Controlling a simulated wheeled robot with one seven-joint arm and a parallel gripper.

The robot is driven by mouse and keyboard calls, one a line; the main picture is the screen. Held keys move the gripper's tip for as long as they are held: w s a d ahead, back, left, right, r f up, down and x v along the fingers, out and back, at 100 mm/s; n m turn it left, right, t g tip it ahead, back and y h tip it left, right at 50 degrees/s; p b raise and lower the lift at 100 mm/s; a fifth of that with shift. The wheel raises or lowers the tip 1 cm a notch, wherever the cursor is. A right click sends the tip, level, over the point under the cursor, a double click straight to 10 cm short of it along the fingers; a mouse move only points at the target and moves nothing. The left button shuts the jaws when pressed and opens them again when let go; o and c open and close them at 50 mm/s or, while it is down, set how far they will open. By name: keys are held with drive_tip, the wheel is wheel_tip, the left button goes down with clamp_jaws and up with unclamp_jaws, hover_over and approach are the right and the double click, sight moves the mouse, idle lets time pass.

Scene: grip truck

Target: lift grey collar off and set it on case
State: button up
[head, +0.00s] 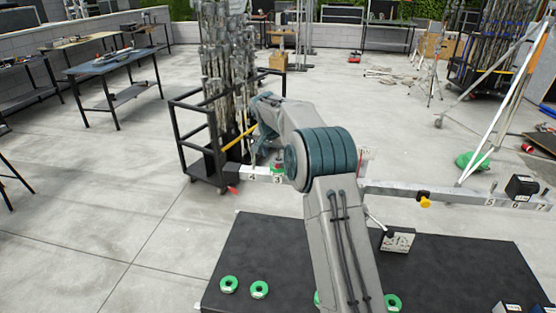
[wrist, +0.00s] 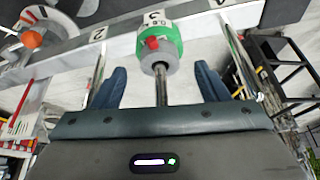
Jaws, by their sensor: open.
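In the wrist view, the grey collar (wrist: 150,62) sits around a metal pin, against a green ring (wrist: 168,42) with a red knob on it. The ring is beside the number 3 plate on a grey rail (wrist: 122,47). My gripper (wrist: 161,67) is open, with one blue finger on each side of the pin and nothing held. The collar lies between the finger directions, around the fingertips; contact cannot be told. The black-topped surface in front, which seems to be the case (head: 270,250), carries several green rings.
A small white-faced box (head: 397,240) stands at the back of the black top. A black cart (head: 205,160) with metal stands is behind my arm at left. Bare black top shows between the rings and box.

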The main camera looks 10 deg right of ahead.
drive_tip(key=shift+x, duration=1.3)
drive_tip(key=c, duration=1.3)
drive_tip(key=shift+r, duration=0.1)
wheel_tip(320, 180, up, 23)
drive_tip(key=p, duration=0.8)
drive_tip(key=shift+r+p, duration=0.2)
drive_tip(key=shift+p, duration=0.15)
